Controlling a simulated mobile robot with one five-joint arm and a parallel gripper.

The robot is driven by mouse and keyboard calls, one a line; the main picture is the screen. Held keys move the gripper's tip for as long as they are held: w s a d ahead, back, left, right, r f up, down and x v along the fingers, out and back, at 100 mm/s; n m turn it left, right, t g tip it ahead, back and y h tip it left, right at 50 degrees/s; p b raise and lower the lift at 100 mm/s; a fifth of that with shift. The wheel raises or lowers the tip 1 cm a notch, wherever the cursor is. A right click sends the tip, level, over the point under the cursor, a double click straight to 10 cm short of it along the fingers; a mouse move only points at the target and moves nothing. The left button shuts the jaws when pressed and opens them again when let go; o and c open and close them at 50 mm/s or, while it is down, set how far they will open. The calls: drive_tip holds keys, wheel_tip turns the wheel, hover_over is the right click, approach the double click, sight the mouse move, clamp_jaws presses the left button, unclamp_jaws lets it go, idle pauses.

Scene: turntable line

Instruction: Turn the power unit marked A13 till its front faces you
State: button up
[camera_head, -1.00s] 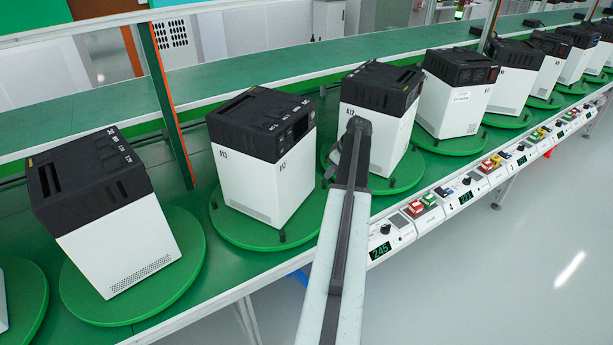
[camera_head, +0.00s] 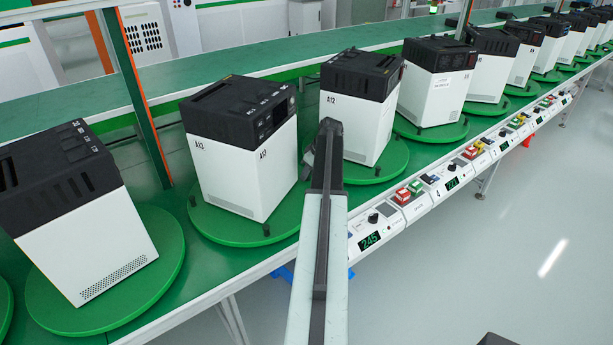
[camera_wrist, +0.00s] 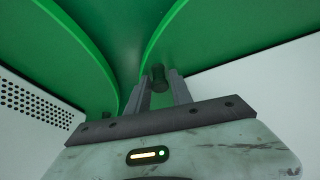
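The power unit marked A13 (camera_head: 225,165) is a white box with a black top, upright on a green turntable (camera_head: 215,222) left of my arm in the head view. Its marks show on two sides. A dark display panel is on its right-hand side, facing right in the picture. My gripper (camera_wrist: 160,88) is low between two turntables, its tip mostly hidden behind my arm in the head view. In the wrist view its two fingers are apart, with a short black peg (camera_wrist: 158,74) on a turntable rim between their tips. I cannot tell if they touch it.
Unit A12 (camera_head: 355,120) stands close on the right on its own turntable. Another unit (camera_head: 95,240) stands at left. A control strip with a display reading 245 (camera_head: 370,240) runs along the front edge. Orange-edged posts rise behind.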

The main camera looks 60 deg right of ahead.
clamp_jaws()
drive_tip(key=shift+s, duration=0.15)
idle(1.1)
